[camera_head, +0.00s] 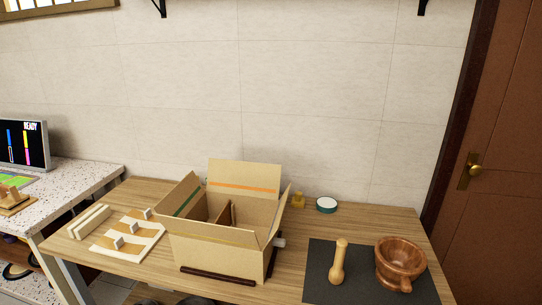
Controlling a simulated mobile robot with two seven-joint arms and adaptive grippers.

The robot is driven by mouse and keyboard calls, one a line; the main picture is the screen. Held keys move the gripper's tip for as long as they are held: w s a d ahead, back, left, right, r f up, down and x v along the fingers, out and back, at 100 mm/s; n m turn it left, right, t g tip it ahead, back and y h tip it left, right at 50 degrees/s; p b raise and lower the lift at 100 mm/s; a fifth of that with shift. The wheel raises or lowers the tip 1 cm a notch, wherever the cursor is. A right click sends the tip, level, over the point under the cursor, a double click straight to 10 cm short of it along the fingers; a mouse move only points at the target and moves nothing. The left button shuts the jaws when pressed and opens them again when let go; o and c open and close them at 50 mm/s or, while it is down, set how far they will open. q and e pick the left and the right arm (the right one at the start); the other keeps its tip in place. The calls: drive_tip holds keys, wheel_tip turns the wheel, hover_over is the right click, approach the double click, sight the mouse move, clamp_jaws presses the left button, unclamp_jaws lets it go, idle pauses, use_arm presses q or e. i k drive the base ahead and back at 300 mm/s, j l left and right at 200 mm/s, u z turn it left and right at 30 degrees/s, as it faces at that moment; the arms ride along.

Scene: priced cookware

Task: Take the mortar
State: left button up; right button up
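The mortar (393,271), a brown wooden bowl with a spout or handle at its lower right, stands upright on a dark mat (318,283) at the right end of the wooden table. A light wooden pestle (338,263) stands on the same mat, just left of the mortar and apart from it. I see no gripper clearly in the head view. Dark rounded shapes show at the bottom edge, too cut off to identify.
An open cardboard box (215,250) with raised flaps stands mid-table. White and wooden pieces (128,236) lie left of it. A round green-rimmed tin (326,205) and a small yellow object (298,200) are behind. A speckled counter (75,178) is at left, a door (505,170) at right.

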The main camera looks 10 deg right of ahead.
sight(399, 262)
drive_tip(key=k+l+z, duration=0.1)
drive_tip(key=z, duration=1.05)
drive_tip(key=u, duration=0.25)
drive_tip(key=i+l+u, duration=0.15)
drive_tip(key=l+u, duration=1.05)
drive_tip(key=l, duration=0.75)
drive_tip(key=i, duration=0.05)
